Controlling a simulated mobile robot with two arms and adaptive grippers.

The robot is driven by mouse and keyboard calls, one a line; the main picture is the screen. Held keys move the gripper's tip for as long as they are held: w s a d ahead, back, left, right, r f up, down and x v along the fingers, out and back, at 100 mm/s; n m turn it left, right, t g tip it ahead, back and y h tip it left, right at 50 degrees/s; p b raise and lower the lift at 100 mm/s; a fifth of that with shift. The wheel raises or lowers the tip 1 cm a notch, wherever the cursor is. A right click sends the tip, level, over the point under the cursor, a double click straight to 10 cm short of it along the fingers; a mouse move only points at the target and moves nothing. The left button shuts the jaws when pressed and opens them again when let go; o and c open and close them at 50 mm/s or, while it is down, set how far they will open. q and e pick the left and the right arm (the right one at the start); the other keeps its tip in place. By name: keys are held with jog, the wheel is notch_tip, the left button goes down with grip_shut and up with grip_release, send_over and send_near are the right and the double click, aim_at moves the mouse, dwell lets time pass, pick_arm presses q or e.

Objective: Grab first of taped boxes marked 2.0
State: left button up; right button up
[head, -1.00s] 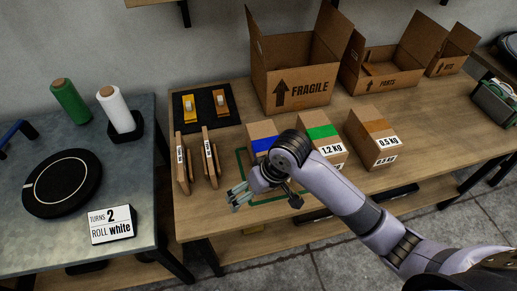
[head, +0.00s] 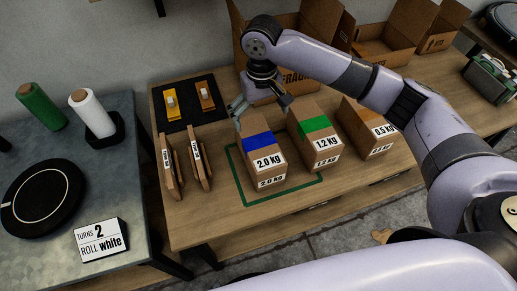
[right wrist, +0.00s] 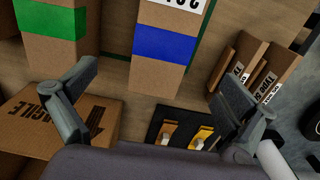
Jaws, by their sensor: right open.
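The box marked 2.0 Kg (head: 266,162) with blue tape stands on the wooden table, inside a green outlined square (head: 308,184). It also shows in the right wrist view (right wrist: 158,75), with its blue band between and beyond my fingers. My right gripper (head: 262,112) is open and empty, above and behind the box's far end, pointing down. In the right wrist view its two fingers (right wrist: 155,90) are spread wide on either side of the box. The left gripper is not in view.
A green-taped 1.2 Kg box (head: 312,132) and an orange-taped 0.5 Kg box (head: 362,128) stand to the right. The FRAGILE carton (head: 240,40) is behind my right arm. Wooden pieces (head: 197,165) stand left. A black mat (head: 188,106) lies behind them.

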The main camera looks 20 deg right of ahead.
aim_at(260, 140)
notch_tip(260, 140, down, 8)
jog(key=shift+f+p, duration=0.25)
jog(key=shift+p, duration=0.05)
jog(key=shift+a+f, duration=0.15)
jog(key=shift+f, duration=0.7)
jog(key=shift+s+a+f+p, duration=0.15)
jog(key=shift+f+p, duration=0.3)
jog(key=shift+f, duration=1.75)
jog(key=c, duration=2)
jog(key=shift+w+r, duration=0.2)
jog(key=shift+w, duration=0.05)
jog(key=shift+c, duration=0.2)
